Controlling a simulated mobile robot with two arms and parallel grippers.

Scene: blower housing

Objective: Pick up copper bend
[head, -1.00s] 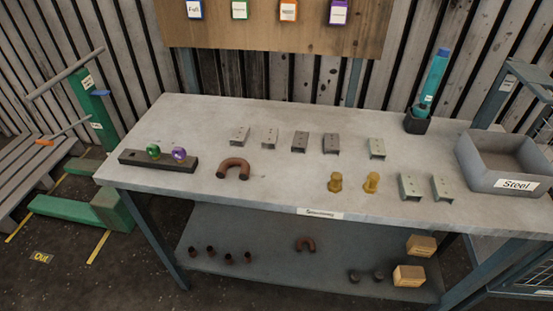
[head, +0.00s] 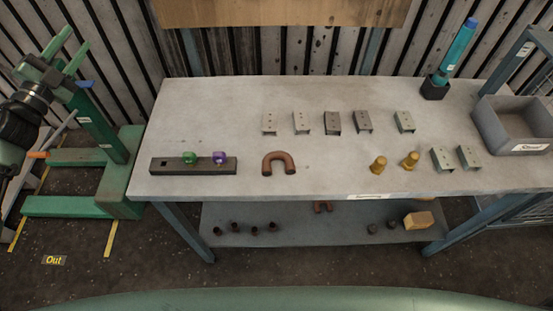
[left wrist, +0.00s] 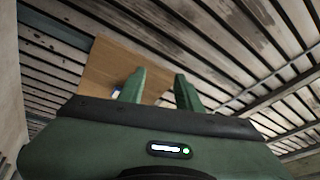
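A copper bend (head: 278,157), a brown U-shaped pipe, lies on the grey table top (head: 230,110) left of the middle, with its two ends toward the front edge. My left gripper (head: 79,38) is raised at the far left, well away from both bends. In the left wrist view its two green fingers (left wrist: 160,78) stand apart with nothing between them. My right gripper is not in view.
A dark bar (head: 193,169) with green and purple rings lies left of the bend. Several metal brackets (head: 333,122), two brass fittings (head: 378,165) and a grey bin (head: 515,125) are to the right. A green wheeled frame (head: 100,150) stands beside the table's left end.

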